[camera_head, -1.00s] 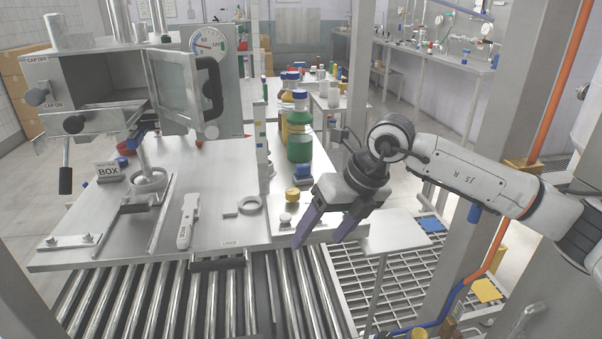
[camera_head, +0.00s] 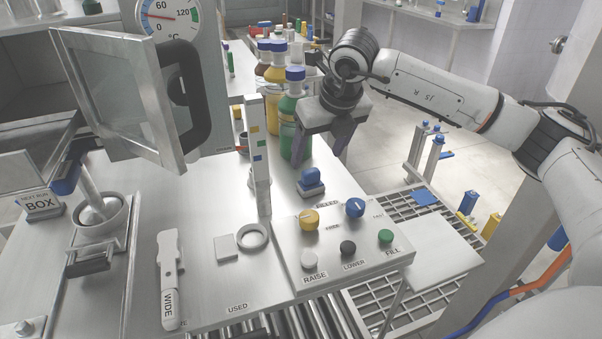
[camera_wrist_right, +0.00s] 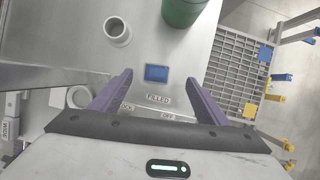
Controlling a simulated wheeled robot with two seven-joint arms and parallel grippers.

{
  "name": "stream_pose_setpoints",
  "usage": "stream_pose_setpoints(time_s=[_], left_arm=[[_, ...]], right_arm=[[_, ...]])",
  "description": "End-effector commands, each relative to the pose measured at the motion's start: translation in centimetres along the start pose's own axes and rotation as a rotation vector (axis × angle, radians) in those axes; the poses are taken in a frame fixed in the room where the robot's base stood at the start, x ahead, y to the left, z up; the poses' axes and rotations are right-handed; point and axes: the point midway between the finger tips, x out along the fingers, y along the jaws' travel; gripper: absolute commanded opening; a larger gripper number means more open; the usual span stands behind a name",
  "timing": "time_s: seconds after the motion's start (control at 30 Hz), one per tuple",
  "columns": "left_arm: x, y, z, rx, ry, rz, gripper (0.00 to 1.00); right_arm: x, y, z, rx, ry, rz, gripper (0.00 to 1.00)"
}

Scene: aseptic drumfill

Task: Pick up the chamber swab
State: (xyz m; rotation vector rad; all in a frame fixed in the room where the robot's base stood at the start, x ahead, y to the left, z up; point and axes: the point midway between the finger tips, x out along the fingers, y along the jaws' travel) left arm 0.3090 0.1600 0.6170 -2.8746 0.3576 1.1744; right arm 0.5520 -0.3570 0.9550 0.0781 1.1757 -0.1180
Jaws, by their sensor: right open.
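I cannot single out a chamber swab for certain. A pale, long-handled tool marked WIDE (camera_head: 168,283) lies on the steel table (camera_head: 205,285); its edge shows at the far left of the right wrist view (camera_wrist_right: 6,128). My right gripper (camera_head: 315,162) is open and empty, beside the green bottle and above the blue-topped block. In the right wrist view its two purple fingers (camera_wrist_right: 160,78) are spread, with the block between them in the picture and nothing held. My left gripper is not in view.
A green bottle (camera_head: 290,108) and blue-topped block (camera_head: 311,182) stand near the right gripper. A labelled upright post (camera_head: 258,150), ring (camera_head: 252,237) and button panel (camera_head: 340,262) are nearer. The open chamber door (camera_head: 118,90) is at left. A white cup (camera_wrist_right: 117,31) shows in the wrist view.

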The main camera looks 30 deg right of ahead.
Motion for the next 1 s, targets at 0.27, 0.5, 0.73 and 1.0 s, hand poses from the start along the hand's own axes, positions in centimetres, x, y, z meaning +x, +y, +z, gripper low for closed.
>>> stream_pose_setpoints(time_s=[0.27,0.5,0.73,1.0], left_arm=[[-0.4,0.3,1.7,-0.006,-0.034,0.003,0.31],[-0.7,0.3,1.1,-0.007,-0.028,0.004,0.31],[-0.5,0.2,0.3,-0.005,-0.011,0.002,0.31],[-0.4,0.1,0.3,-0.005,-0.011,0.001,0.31]], right_arm=[[3.3,0.1,-0.1,-0.001,0.002,0.000,0.69],[6.2,0.6,-0.7,-0.003,0.004,0.000,0.69],[8.4,0.6,-0.6,-0.001,0.001,0.001,0.69],[8.5,0.6,-0.6,-0.001,0.001,0.001,0.59]])
